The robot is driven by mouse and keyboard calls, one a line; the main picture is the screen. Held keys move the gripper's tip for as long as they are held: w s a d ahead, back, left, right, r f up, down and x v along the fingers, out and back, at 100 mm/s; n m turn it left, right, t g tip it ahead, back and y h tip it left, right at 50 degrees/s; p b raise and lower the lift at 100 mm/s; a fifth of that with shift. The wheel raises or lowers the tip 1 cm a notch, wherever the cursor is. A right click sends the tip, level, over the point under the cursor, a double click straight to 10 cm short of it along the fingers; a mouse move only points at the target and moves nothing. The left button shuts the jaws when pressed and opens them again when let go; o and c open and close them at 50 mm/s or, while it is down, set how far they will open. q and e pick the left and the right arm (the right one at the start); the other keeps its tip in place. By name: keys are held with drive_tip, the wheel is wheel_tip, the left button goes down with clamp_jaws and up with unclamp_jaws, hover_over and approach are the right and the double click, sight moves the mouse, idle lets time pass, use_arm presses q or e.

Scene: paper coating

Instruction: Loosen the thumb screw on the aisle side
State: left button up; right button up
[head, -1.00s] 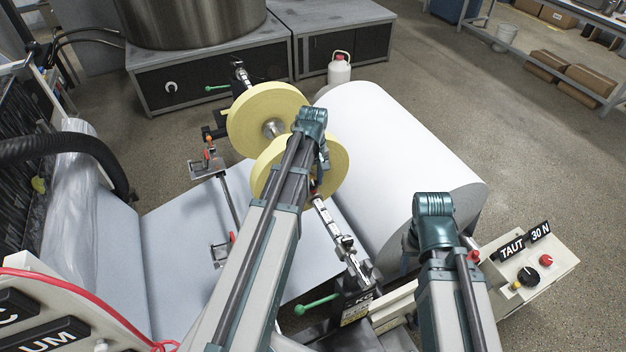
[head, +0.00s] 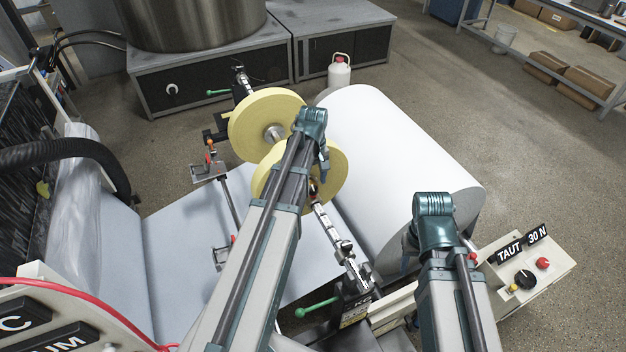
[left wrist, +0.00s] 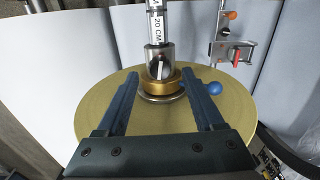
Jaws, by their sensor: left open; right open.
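Two yellow discs stand on a shaft, a far one (head: 250,112) and a near one (head: 337,175). The near disc fills much of the left wrist view (left wrist: 108,118). A brass collar (left wrist: 160,84) sits at its middle. Beyond it a silver collar on the shaft carries a small thumb screw (left wrist: 159,66) with a light wing. My left gripper (left wrist: 160,78) is open, its fingers over the disc on either side of the brass collar, with visible gaps. In the head view my left arm partly hides the near disc and hub. My right gripper is hidden below its arm.
A large white roll (head: 400,150) lies right of the discs. The marked shaft (head: 328,226) runs to a stand with a green lever (head: 316,308). A TAUT control box (head: 545,278) stands right. A blue knob (left wrist: 215,88) is close to the right finger.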

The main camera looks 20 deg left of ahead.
sight(313, 188)
use_arm(q)
wheel_tip(313, 188, up, 11)
drive_tip(key=p, duration=1)
drive_tip(key=shift+r, duration=0.15)
use_arm(e)
wheel_tip(313, 188, up, 11)
drive_tip(key=shift+r, duration=0.15)
